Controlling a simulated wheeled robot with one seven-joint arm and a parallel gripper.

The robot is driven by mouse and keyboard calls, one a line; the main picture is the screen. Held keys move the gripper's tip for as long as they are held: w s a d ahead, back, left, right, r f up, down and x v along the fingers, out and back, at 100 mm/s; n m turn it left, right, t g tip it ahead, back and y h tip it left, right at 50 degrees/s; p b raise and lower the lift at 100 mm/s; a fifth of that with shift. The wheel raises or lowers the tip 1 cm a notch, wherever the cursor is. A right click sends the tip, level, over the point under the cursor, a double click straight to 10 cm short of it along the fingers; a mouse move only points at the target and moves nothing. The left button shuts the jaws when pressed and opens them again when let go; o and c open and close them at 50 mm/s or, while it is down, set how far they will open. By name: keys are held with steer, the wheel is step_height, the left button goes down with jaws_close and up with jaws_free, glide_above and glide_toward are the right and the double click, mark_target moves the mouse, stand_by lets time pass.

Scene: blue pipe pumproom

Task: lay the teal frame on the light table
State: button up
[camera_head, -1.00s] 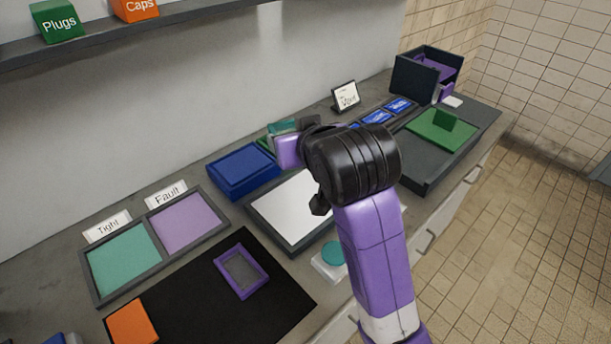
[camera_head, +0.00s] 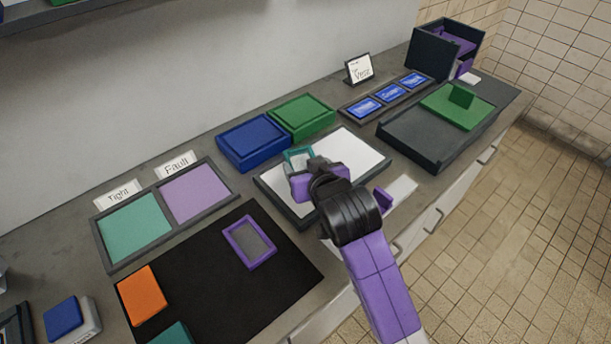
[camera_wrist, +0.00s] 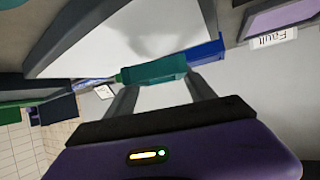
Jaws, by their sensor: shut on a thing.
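The light table (camera_head: 362,152) is a white panel in a dark border in the middle of the counter. My gripper (camera_head: 300,166) is over its left-back part, shut on the teal frame (camera_head: 292,154). In the wrist view the teal frame (camera_wrist: 152,71) is seen nearly edge-on between my two fingertips (camera_wrist: 160,86), with the light table's white surface (camera_wrist: 140,35) beyond it. The frame looks held above the panel, but I cannot tell the gap. My wrist hides part of the panel and of the frame.
A blue box (camera_head: 252,143) and a green box (camera_head: 302,117) stand close behind the light table. A purple frame (camera_head: 249,242) lies on the black mat (camera_head: 215,285) at the front left. A dark tray (camera_head: 425,140) is to the right.

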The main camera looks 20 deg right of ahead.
steer(key=shift+f, duration=1.85)
steer(key=shift+f, duration=0.15)
steer(key=o, duration=1.4)
